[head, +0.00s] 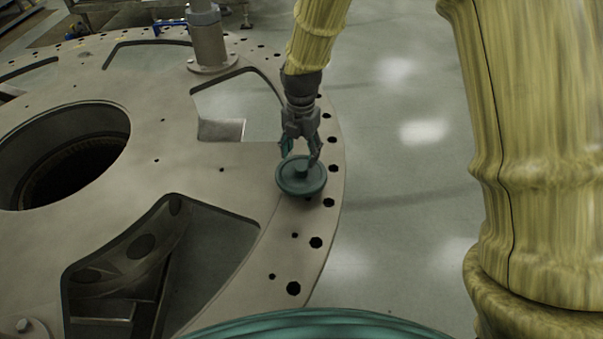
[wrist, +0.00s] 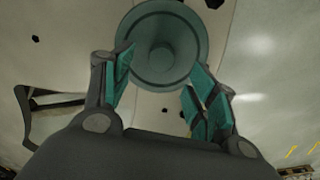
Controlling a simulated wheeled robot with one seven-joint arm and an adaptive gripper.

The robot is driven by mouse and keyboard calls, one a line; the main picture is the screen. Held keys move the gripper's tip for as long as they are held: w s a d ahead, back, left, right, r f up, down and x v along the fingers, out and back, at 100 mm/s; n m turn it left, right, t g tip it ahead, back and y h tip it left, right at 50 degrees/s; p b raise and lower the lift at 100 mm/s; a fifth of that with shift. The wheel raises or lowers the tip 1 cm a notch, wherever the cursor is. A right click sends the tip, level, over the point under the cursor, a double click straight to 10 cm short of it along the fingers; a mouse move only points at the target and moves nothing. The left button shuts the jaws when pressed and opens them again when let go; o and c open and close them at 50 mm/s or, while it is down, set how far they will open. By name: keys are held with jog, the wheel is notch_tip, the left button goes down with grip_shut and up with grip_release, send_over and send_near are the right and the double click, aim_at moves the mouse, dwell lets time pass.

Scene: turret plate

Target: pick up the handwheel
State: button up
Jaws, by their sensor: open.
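The handwheel (head: 301,181) is a teal round disc with a raised hub in its middle. It lies on the grey turret plate (head: 190,165) near its right rim, among the bolt holes. My gripper (head: 301,150) is directly above it, pointing down, with its fingers close to the hub. In the wrist view the handwheel (wrist: 163,46) fills the top middle, and my open gripper (wrist: 157,88) has its teal-padded fingers to either side of the hub's line. Whether the fingertips touch the wheel cannot be told.
The plate has large cut-outs (head: 135,255) and a wide central hole (head: 65,160). A grey post (head: 208,42) stands on it at the back. A blue clamp-like part (head: 172,24) lies at the far edge. Open floor (head: 400,160) lies right of the plate.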

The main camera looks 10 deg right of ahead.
aim_at(301, 166)
jog(key=shift+d+f+p, duration=0.1)
jog(key=shift+f+p, duration=0.6)
jog(key=shift+f, duration=0.4)
jog(key=shift+f+p, duration=0.6)
jog(key=shift+f, duration=1.2)
grip_shut()
